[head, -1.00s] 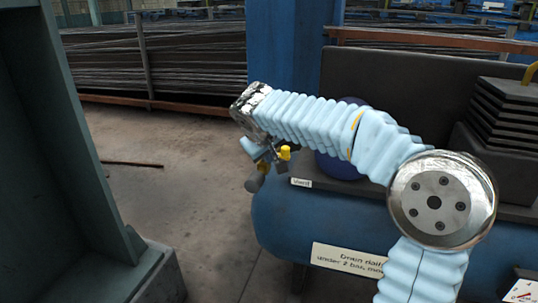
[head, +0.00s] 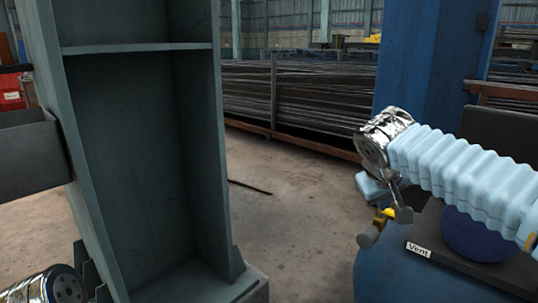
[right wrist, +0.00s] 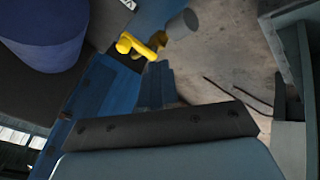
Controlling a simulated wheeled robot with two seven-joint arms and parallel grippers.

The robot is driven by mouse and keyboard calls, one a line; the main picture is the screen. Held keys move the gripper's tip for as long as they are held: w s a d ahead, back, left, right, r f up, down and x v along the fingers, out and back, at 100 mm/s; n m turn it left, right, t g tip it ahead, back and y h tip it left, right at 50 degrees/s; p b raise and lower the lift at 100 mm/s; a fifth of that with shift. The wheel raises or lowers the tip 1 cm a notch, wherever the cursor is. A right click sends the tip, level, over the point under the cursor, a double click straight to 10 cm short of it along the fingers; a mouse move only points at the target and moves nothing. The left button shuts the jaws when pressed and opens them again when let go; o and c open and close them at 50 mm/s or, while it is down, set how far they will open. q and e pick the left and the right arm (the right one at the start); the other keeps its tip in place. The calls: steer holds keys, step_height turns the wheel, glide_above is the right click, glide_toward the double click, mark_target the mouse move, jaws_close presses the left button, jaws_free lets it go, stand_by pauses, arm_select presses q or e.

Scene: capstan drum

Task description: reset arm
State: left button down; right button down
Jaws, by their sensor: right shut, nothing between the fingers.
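My right arm comes in from the right in the head view, in pale blue ribbed sleeves, ending in a shiny metal wrist. My right gripper (head: 380,188) hangs below that wrist, shut and empty, partly hidden. It is close to a valve with a yellow handle (head: 383,214); I cannot tell whether they touch. In the right wrist view the dark end of my gripper (right wrist: 165,125) crosses the lower part, with the yellow handle (right wrist: 135,46) beyond it. My left gripper is out of view; a shiny part at the lower left looks like my own arm.
A tall green steel frame (head: 140,90) stands close on the left. A blue tank (head: 385,275) with a "Vent" label (head: 418,249) and a dark blue rounded part (head: 478,236) lie lower right. Stacked bars (head: 310,95) fill the back. Concrete floor (head: 295,205) lies open between.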

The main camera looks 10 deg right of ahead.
steer(key=w+a+f+n+g+y+p, duration=0.1)
steer(key=a+f+g+y, duration=0.15)
steer(key=a+f, duration=0.85)
steer(key=w+a+f+n+g+y, duration=0.15)
steer(key=f+y, duration=0.25)
steer(key=f, duration=1.6)
steer(key=s+a+f+m+y, duration=0.1)
steer(key=s+a+f+m, duration=0.1)
steer(key=s+f, duration=0.8)
steer(key=s+a+f+m+y+p, duration=0.1)
steer(key=s+a+f+m, duration=0.2)
steer(key=s+f, duration=0.7)
steer(key=shift+s+a+f+g, duration=0.3)
steer(key=shift+s+a+f, duration=0.1)
steer(key=shift+f, duration=0.35)
steer(key=shift+d+m, duration=0.1)
steer(key=shift+m, duration=0.15)
